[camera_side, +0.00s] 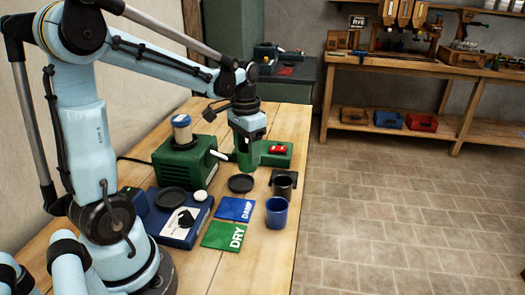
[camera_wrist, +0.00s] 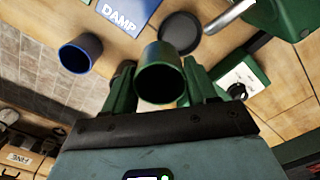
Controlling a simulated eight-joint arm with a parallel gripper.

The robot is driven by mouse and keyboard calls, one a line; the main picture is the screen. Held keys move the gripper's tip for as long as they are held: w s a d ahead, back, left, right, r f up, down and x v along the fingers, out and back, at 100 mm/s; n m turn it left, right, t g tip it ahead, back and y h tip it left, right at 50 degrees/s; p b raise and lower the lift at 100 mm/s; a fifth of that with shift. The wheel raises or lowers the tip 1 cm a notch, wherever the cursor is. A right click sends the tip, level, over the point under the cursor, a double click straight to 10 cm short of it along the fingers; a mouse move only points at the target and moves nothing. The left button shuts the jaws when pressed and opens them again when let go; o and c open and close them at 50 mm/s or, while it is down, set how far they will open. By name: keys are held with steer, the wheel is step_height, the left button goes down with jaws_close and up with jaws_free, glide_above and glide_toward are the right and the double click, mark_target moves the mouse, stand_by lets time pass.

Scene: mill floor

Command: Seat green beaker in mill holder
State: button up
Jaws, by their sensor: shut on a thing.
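My gripper (camera_side: 247,146) is shut on the green beaker (camera_wrist: 162,80) and holds it above the table, behind a round black dish (camera_side: 241,184). The beaker also shows below my gripper in the side view (camera_side: 246,160). In the wrist view its open mouth faces the camera, between the two green fingers. The green mill (camera_side: 185,160) stands left of my gripper, with its metal spout (camera_wrist: 228,15) pointing towards the black dish, which also shows in the wrist view (camera_wrist: 180,32). I cannot tell for certain which piece is the mill holder.
A blue beaker (camera_side: 277,213) and a dark cup-like piece (camera_side: 284,185) stand at the right edge. Blue DAMP (camera_side: 234,209) and green DRY (camera_side: 223,236) cards lie in front. A blue scale (camera_side: 180,226) is left. A green box with a red switch (camera_side: 277,150) stands behind.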

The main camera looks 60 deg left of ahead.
steer(key=shift+s+a+f, duration=0.1)
steer(key=shift+a+f, duration=0.45)
steer(key=shift+f, duration=0.55)
steer(key=shift+s+a+f, duration=0.1)
steer(key=shift+a+f, duration=0.5)
steer(key=shift+f, duration=0.45)
steer(key=shift+s+a+f, duration=0.1)
steer(key=shift+a+f, duration=0.45)
steer(key=shift+f, duration=0.55)
steer(key=shift+f, duration=0.65)
steer(key=o, duration=0.8)
steer(key=shift+o, duration=0.2)
steer(key=shift+r, duration=0.15)
step_height(320, 180, up, 11)
